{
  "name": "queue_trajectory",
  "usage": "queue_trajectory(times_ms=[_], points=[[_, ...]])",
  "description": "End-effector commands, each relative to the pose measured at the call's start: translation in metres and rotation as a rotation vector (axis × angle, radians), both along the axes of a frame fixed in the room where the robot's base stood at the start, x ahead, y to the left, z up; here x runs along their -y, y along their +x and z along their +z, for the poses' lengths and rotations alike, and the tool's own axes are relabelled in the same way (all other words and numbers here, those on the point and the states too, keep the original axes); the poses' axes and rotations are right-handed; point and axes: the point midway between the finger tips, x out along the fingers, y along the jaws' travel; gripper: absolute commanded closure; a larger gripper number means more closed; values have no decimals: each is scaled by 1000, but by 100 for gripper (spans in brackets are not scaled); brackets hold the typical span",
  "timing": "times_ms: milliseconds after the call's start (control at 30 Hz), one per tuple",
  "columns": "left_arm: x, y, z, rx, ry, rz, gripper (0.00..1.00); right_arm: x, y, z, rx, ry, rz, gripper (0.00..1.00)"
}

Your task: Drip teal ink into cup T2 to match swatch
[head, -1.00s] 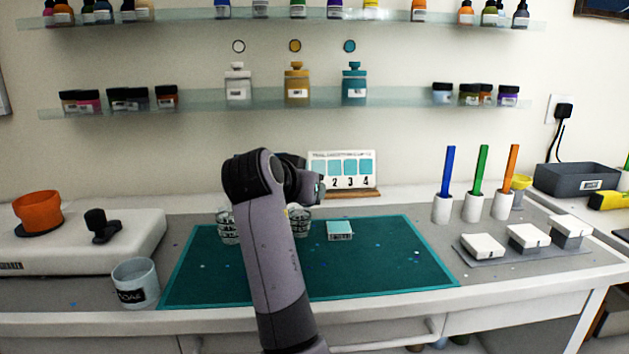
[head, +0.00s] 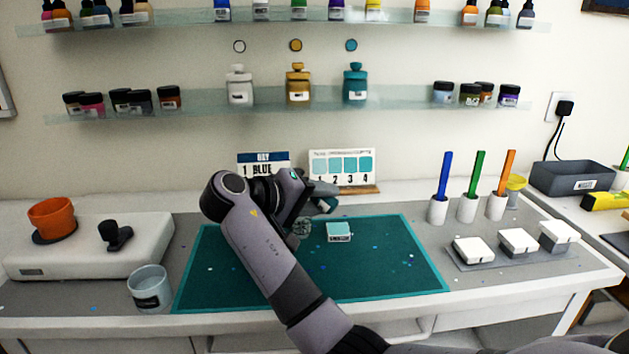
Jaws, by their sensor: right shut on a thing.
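My right gripper (head: 324,196) is shut on a small teal thing at its tip, largely hidden by the fingers, above the far part of the teal mat (head: 390,275). A clear cup (head: 303,227) stands on the mat just below the gripper, partly covered by my arm. Its label cannot be read, and any other cup is hidden behind the arm. The swatch card (head: 343,165), with teal patches over numbers 1 to 4, stands behind the gripper. My left gripper is out of view.
A blue-and-white sign (head: 263,165) stands behind my arm. A grey-blue labelled pot (head: 149,288) stands left of the mat. White holders with coloured sticks (head: 468,208) and white-lidded boxes (head: 517,241) stand right. The mat's right part is mostly clear.

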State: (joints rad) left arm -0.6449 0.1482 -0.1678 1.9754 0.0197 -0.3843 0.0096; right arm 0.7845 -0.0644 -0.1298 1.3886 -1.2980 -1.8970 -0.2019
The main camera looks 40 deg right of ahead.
Motion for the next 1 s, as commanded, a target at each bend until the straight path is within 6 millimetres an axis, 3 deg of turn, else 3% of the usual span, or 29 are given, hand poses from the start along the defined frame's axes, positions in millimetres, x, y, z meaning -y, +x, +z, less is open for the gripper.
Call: queue_trajectory(times_ms=[33, 567, 600, 833, 1000], points=[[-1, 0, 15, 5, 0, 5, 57, 0, -1, 7, -33, -12, 1, 92], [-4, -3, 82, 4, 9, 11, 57, 1, -4, 0, -465, -176, 3, 92], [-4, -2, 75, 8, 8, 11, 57, 1, -4, -8, -452, -170, 3, 92], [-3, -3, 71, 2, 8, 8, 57, 1, -4, -8, -446, -168, 3, 92], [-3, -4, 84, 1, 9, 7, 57, 0, -4, -2, -507, -199, 0, 92]])
